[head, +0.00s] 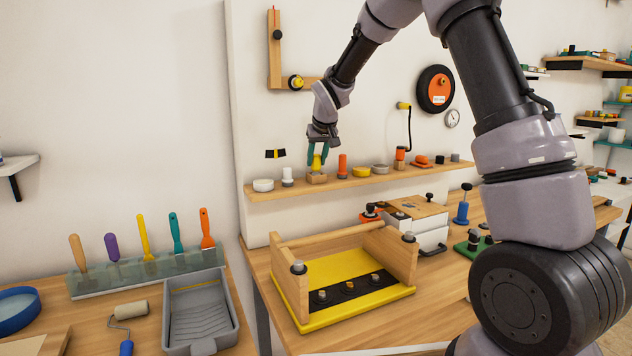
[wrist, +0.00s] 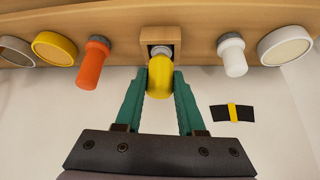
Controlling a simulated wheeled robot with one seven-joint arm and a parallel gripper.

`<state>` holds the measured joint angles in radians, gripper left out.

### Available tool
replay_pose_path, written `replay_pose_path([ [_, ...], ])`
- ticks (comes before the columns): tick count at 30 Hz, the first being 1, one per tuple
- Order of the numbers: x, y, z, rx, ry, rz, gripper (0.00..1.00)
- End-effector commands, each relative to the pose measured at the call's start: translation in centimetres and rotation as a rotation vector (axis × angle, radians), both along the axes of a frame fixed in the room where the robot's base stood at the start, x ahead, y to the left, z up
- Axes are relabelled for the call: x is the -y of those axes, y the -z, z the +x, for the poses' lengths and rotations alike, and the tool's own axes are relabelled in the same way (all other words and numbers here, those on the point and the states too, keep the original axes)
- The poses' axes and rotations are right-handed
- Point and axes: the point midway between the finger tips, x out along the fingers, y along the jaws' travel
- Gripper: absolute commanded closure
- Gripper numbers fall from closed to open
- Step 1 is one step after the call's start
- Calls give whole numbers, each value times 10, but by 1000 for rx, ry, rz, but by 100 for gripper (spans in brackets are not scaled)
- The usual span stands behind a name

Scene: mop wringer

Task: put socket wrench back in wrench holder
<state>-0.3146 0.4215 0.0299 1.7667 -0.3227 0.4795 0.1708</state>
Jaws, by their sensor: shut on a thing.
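My gripper (head: 317,152) is over the wall shelf, its green fingers shut on a yellow-handled tool (head: 317,163), which I take to be the socket wrench. In the wrist view the yellow handle (wrist: 160,78) sits between the fingertips of my gripper (wrist: 160,88). A grey metal part of the tool shows at the opening of a small wooden block (wrist: 160,36), likely the wrench holder. The block also shows on the shelf in the head view (head: 316,179). How deep the tool sits in the block is hidden.
On the shelf (head: 280,191), a white-handled tool (wrist: 234,58) stands on one side of the block and an orange-handled one (wrist: 92,64) on the other. Round lidded pieces (wrist: 286,46) (wrist: 54,48) sit farther out. A black-and-yellow strip (wrist: 233,113) is on the wall.

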Motion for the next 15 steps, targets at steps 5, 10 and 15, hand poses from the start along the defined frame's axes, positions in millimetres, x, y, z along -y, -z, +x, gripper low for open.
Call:
replay_pose_path([
  [5,0,1,0,0,0,0,100],
  [10,0,2,0,0,0,0,100],
  [15,0,2,0,0,0,0,27],
])
